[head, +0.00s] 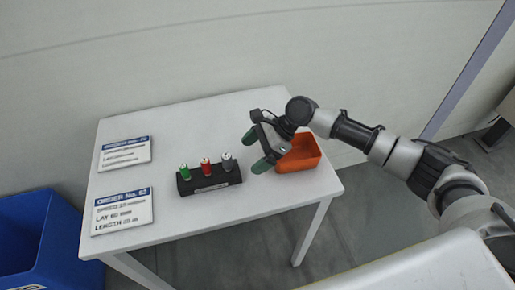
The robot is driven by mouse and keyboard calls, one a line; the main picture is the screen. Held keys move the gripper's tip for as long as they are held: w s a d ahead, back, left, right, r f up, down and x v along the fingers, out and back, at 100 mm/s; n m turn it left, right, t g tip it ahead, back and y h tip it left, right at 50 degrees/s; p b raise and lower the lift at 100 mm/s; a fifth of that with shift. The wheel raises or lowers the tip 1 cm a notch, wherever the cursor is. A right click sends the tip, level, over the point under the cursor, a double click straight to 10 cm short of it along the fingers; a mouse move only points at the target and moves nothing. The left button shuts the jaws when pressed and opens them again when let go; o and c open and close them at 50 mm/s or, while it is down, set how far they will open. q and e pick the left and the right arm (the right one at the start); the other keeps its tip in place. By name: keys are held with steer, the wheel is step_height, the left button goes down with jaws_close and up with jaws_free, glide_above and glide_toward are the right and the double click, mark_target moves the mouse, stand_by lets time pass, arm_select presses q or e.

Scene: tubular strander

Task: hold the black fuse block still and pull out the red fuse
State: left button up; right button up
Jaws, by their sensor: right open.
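The black fuse block (210,181) sits on the white table, near its middle. Three fuses stand upright in it: a green one (185,173) at the left, the red fuse (206,167) in the middle and a grey one (227,162) at the right. My right gripper (256,151) is open and empty. It is to the right of the block, apart from it, near the orange bin. My left gripper is not in view.
An orange bin (312,164) stands at the table's right end, partly behind my right gripper. Two order cards (125,153) (123,212) are at the table's left side. A blue container (62,240) stands left of the table (185,120). The table's back is clear.

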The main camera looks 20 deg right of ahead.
mark_target(234, 169)
steer(key=b+x, duration=0.1)
steer(key=x, duration=0.1)
steer(key=b+x, duration=0.2)
steer(key=shift+w+d+f, duration=0.2)
steer(key=shift+d, duration=0.05)
steer(key=shift+s+a+f+p, duration=0.1)
steer(key=shift+a+f+p, duration=0.1)
steer(key=shift+a+p, duration=0.3)
steer(key=shift+a+f+p, duration=0.2)
steer(key=shift+a+p, duration=0.15)
steer(key=shift+a, duration=0.15)
steer(key=shift+a+f, duration=0.45)
steer(key=shift+f, duration=0.15)
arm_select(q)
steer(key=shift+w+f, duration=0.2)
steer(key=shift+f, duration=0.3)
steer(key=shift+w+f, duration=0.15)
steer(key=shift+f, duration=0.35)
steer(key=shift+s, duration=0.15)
arm_select(e)
steer(key=shift+c, duration=0.3)
steer(key=c, duration=1)
steer(key=shift+c, duration=0.2)
